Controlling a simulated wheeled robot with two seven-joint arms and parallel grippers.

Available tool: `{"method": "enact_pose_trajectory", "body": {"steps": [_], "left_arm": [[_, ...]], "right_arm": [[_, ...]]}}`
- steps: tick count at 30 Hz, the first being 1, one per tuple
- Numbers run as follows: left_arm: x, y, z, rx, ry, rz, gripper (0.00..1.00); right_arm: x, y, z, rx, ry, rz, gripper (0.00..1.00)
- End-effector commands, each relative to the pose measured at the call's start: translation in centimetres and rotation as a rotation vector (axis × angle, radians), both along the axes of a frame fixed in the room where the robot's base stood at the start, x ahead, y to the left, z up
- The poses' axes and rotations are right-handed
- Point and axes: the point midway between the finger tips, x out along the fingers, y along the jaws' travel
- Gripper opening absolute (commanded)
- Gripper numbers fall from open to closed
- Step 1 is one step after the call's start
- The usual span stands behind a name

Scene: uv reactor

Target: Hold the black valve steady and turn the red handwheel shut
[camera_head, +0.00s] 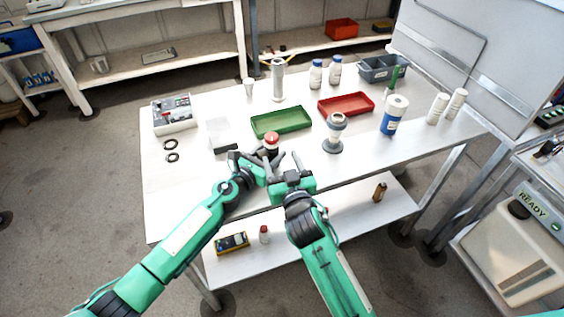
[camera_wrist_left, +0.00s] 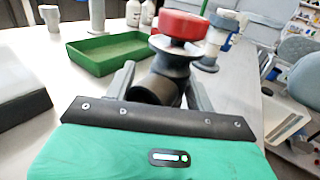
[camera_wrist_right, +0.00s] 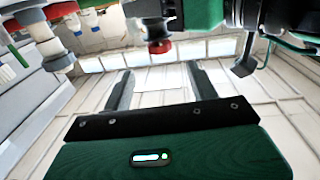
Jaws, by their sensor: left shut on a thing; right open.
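The black valve (camera_wrist_left: 165,85) carries a red handwheel (camera_wrist_left: 183,25) on top. In the head view the handwheel (camera_head: 271,139) sits near the table's front edge, with the black valve body (camera_head: 270,152) below it. My left gripper (camera_wrist_left: 158,82) is shut on the valve body, one finger on each side. It comes from the left in the head view (camera_head: 258,162). My right gripper (camera_head: 289,162) is open and empty, just right of and in front of the valve. In the right wrist view the red handwheel (camera_wrist_right: 159,46) appears beyond and above the open fingers (camera_wrist_right: 160,85), apart from them.
A green tray (camera_head: 281,123) lies behind the valve, and a grey-white device (camera_head: 333,134) stands to its right. Two black rings (camera_head: 171,150) lie at left. The front left tabletop is clear.

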Motion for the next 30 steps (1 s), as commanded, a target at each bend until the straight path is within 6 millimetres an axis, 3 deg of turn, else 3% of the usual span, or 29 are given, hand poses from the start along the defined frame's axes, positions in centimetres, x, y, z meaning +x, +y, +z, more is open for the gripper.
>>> {"method": "enact_pose_trajectory", "body": {"steps": [17,23,30], "left_arm": [[0.0,0.0,0.0,0.0,0.0,0.0,0.24],[0.0,0.0,0.0,0.0,0.0,0.0,0.24],[0.0,0.0,0.0,0.0,0.0,0.0,0.24]], "right_arm": [[-1.2,-0.5,0.2,-0.003,0.001,0.022,0.59],[1.0,0.1,0.3,-0.002,-0.001,0.022,0.59],[5.0,1.1,0.2,-0.004,-0.001,0.021,0.59]]}}
